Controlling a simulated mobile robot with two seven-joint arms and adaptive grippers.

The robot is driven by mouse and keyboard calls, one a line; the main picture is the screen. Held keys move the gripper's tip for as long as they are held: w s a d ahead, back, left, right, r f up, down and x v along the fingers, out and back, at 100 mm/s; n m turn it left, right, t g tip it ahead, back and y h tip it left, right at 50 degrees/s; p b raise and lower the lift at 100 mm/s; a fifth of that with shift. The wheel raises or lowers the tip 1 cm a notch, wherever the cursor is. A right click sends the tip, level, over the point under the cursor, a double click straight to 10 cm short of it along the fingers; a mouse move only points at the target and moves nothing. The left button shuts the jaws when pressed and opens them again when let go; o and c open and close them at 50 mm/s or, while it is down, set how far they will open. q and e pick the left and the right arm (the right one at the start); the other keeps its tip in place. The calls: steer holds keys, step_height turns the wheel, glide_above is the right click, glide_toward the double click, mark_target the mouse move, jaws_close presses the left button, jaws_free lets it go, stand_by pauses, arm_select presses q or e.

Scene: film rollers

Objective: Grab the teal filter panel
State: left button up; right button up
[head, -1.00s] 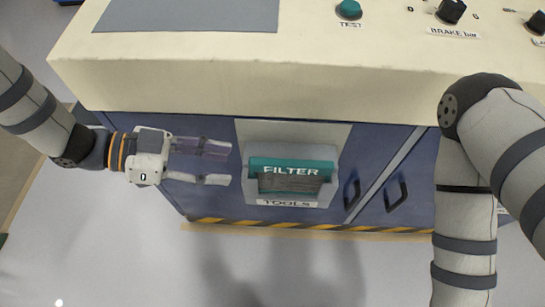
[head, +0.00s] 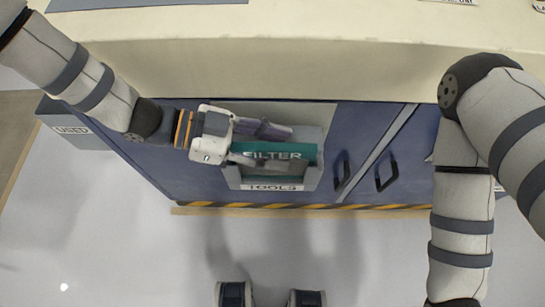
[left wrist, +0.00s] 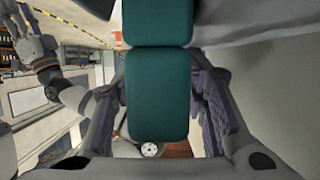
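The teal filter panel (head: 300,153), labelled FILTER, stands in a grey holder marked TOOLS (head: 316,176) on the cabinet's blue front. My left gripper (head: 268,146) reaches it from the left in the head view and hides its left part. In the left wrist view the teal panel (left wrist: 160,95) lies between the two open fingers, with a narrow gap on each side. My right gripper is outside the head view. It shows small at the upper left of the left wrist view, where its finger opening is unclear.
The cream counter (head: 250,55) overhangs just above my left gripper. Two black door handles (head: 386,175) stick out right of the holder. A grey box marked USED (head: 75,130) stands at the left. The floor in front is clear.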

arm_select(q)
jaws_close()
steer(key=shift+r, duration=0.15)
